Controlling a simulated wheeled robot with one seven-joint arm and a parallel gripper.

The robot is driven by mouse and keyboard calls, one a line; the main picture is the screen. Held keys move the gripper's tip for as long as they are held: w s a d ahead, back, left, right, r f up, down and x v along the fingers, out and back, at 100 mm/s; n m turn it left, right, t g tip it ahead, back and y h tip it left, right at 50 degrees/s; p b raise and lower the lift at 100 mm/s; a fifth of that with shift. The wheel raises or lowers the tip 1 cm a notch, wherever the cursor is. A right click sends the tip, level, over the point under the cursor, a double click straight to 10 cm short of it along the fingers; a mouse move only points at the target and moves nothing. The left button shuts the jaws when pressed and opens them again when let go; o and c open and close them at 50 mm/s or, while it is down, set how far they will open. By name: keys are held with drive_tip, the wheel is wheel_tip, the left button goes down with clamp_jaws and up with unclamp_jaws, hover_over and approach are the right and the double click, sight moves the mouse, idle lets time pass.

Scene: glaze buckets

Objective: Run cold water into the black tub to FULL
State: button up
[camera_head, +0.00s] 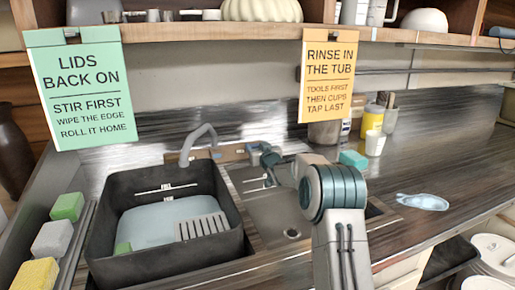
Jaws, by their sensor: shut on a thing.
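The black tub (100,222) stands in the left of the sink area. Pale blue water (160,218) lies in it, its surface below a white line (167,187) on the far inner wall; the lettering there is too small to read. The grey curved spout (190,143) reaches over the tub's far edge; I cannot make out a stream. My gripper (268,158) is behind the sink, right of the spout, shut on a small blue-grey part (254,147) that looks like a tap handle. My wrist hides part of the contact.
Sponges (52,239) line the left. My arm crosses the empty basin (275,213). A yellow bottle (373,119), white cup (375,143) and teal sponge (353,159) stand right. Signs hang overhead.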

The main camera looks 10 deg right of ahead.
drive_tip(key=shift+d+r+n+y+p, duration=0.15)
drive_tip(key=shift+n+y+p, duration=0.2)
drive_tip(key=shift+p, duration=0.25)
drive_tip(key=shift+r+n+y+p, duration=0.1)
drive_tip(key=shift+n+y+p, duration=0.45)
drive_tip(key=shift+n+p, duration=0.3)
drive_tip(key=n+g+y+p, duration=0.1)
drive_tip(key=p, duration=0.2)
drive_tip(key=n+g+y+p, duration=0.1)
drive_tip(key=n+y+p, duration=0.1)
drive_tip(key=p, duration=0.1)
drive_tip(key=shift+w+d+r+n, duration=0.1)
drive_tip(key=shift+r+n, duration=0.05)
drive_tip(key=shift+n, duration=0.15)
drive_tip(key=n+g+y+p, duration=0.2)
drive_tip(key=n+p, duration=0.1)
drive_tip(key=n+g+y+p, duration=0.1)
drive_tip(key=n+p, duration=0.1)
drive_tip(key=shift+w+d+f+g, duration=0.1)
drive_tip(key=shift+f+g, duration=0.15)
drive_tip(key=shift+g, duration=0.05)
drive_tip(key=shift+n, duration=0.3)
drive_tip(key=shift+y, duration=0.3)
drive_tip(key=o, duration=1)
